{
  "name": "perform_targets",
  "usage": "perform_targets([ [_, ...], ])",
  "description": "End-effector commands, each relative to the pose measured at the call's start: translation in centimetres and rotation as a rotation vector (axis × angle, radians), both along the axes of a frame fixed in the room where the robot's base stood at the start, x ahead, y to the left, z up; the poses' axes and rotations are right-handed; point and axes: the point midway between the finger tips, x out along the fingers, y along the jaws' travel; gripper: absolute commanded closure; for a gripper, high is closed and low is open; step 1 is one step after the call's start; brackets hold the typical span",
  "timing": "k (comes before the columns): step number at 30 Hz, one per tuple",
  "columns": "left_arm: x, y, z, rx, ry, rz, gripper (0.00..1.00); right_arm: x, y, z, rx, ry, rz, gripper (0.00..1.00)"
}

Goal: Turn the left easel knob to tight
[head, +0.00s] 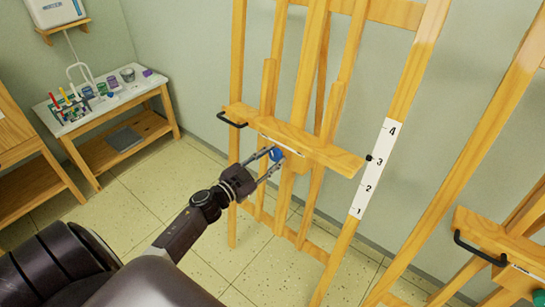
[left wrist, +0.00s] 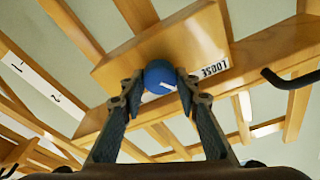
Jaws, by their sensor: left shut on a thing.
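The left easel (head: 315,144) is wooden and stands in the middle of the head view. Its blue round knob (head: 277,154) sits on the centre post, just below the ledge. My left gripper (head: 271,157) reaches in from the left and is shut on the knob. In the left wrist view, the two fingertips (left wrist: 160,84) press on opposite sides of the blue knob (left wrist: 159,74). A white mark shows on the knob's lower edge. A label reading LOOSE (left wrist: 214,68) shows upside down beside it. I see no readable TIGHT label. My right gripper is not in view.
A black handle (head: 232,119) is on the ledge's left end. A white scale (head: 375,167) numbered 1 to 4 runs along the right leg, with a black pointer near 3. A second easel (head: 496,240) stands at right. A paint table (head: 102,108) stands at back left.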

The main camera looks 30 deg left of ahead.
Motion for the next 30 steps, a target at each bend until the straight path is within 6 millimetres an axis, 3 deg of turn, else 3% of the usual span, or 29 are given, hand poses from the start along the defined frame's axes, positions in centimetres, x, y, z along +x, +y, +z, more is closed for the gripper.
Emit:
perform_targets([
  [30, 0.0, 0.0, 0.1, 0.951, -0.074, -0.169, 0.94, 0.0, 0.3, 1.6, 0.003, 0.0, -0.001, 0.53],
])
